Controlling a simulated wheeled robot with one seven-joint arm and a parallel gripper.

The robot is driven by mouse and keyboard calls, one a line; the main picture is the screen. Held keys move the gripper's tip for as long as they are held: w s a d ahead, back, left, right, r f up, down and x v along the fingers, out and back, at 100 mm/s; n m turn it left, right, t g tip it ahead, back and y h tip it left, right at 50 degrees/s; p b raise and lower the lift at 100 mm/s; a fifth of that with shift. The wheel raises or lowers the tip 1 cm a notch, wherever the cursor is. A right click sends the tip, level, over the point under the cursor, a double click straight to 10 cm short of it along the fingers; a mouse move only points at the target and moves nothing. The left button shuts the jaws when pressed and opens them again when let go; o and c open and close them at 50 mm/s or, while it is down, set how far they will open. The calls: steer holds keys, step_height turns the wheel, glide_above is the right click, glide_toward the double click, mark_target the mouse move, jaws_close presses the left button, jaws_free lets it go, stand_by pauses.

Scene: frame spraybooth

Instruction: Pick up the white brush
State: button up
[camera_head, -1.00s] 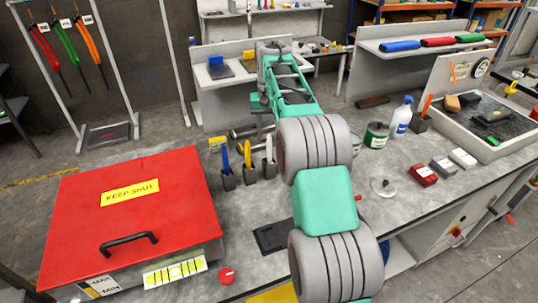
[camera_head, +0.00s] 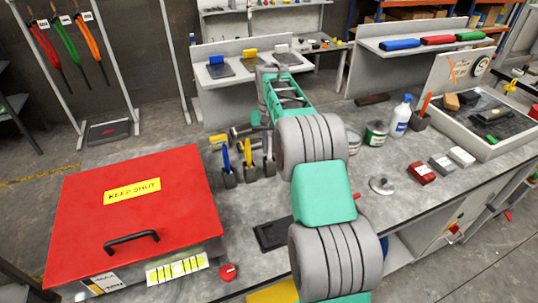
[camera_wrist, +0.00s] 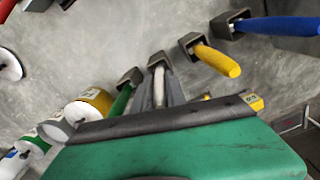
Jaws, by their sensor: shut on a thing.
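The white brush (camera_wrist: 159,88) stands with its lower end at a dark holder (camera_wrist: 157,61) in the wrist view. My gripper (camera_wrist: 166,92) is shut on the white brush's handle, with grey fingers beside it. The part of the handle nearest my palm is hidden. In the head view the white brush (camera_head: 269,145) is the rightmost of the visible brushes, close beside my arm. My fingers are hard to make out there.
A green brush (camera_wrist: 122,101) is close on one side in the wrist view; yellow (camera_wrist: 218,62) and blue (camera_wrist: 280,25) brushes are on the other. Cans and a bottle (camera_head: 400,117) stand right of my arm. A red lidded box (camera_head: 135,210) is at left.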

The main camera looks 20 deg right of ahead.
jaws_close()
step_height(320, 180, up, 10)
steer(key=shift+b, duration=0.6)
stand_by(2.0)
